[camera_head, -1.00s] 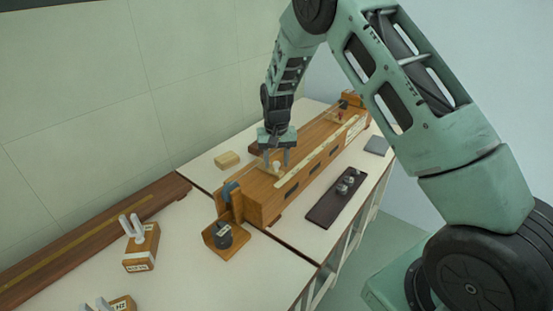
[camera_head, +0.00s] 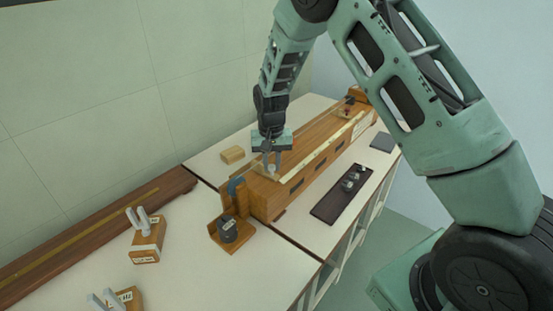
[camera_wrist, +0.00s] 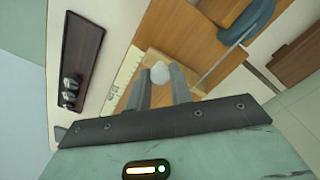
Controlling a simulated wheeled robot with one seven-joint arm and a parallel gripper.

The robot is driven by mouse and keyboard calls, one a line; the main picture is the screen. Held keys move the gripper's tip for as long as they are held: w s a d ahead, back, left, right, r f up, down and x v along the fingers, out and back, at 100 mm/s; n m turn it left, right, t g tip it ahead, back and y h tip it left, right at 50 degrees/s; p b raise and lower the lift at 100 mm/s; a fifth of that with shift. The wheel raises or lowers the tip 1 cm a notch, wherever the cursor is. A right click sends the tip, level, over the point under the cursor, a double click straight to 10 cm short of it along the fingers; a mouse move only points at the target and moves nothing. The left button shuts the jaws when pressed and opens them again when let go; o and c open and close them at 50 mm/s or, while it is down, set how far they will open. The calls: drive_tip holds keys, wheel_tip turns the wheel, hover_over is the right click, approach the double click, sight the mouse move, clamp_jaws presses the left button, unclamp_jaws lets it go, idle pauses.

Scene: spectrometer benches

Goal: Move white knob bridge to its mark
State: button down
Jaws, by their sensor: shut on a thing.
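The white knob (camera_wrist: 160,74) of the bridge sits between the two fingers of my gripper (camera_wrist: 162,84) in the wrist view. In the head view my gripper (camera_head: 272,170) points down at the near end of the long wooden sounding box (camera_head: 268,200), shut on the knob. The bridge's body is mostly hidden by the fingers, and I cannot tell whether it touches the box top. A pale scale strip (camera_head: 318,157) runs along the box top and also shows in the wrist view (camera_wrist: 122,80). I cannot make out the mark.
A red-knobbed piece (camera_head: 347,110) stands at the box's far end. A dark tray (camera_head: 332,205) with several small weights lies on the right. A tan block (camera_head: 232,155) lies behind the box. A dark weight (camera_head: 228,230) is at its near end. Wooden holders (camera_head: 147,240) stand at left.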

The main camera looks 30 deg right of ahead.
sight(271, 167)
drive_tip(key=shift+a, duration=0.2)
drive_tip(key=c, duration=1.3)
unclamp_jaws()
drive_tip(key=shift+s+a, duration=0.1)
drive_tip(key=shift+o, duration=0.2)
drive_tip(key=shift+r, duration=0.3)
wheel_tip(271, 167, up, 17)
drive_tip(key=b, duration=0.2)
drive_tip(key=shift+f, duration=0.1)
